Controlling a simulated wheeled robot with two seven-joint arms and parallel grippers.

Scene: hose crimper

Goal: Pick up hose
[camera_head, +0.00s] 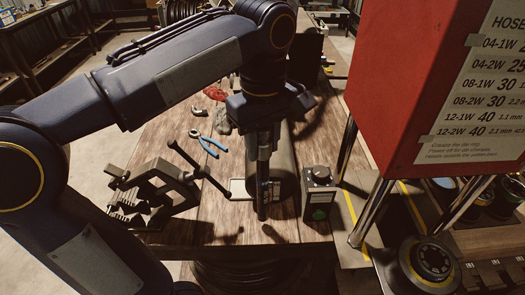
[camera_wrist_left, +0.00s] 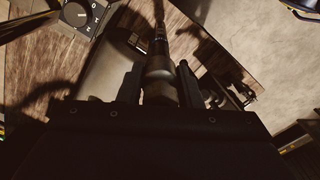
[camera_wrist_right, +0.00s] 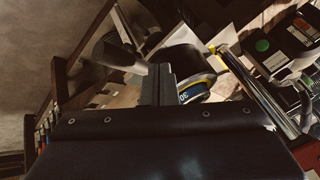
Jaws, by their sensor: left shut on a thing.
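My left gripper (camera_head: 264,145) comes down from above over the wooden bench and is shut on the hose (camera_head: 262,195). The hose is a dark, slim piece with a metal fitting, hanging roughly upright below the jaws. In the left wrist view the hose (camera_wrist_left: 160,58) sits between the two fingers and points away from the wrist. I cannot tell whether its lower end touches the bench. My right gripper (camera_wrist_right: 164,82) shows only in its own wrist view, with its fingers together and nothing seen between them.
A bench vise (camera_head: 150,197) stands left of the hose, its handle reaching close. A control box with a knob (camera_head: 319,190) stands close on the right. Blue-handled pliers (camera_head: 207,143) lie behind. The red crimper housing (camera_head: 415,85) rises at right.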

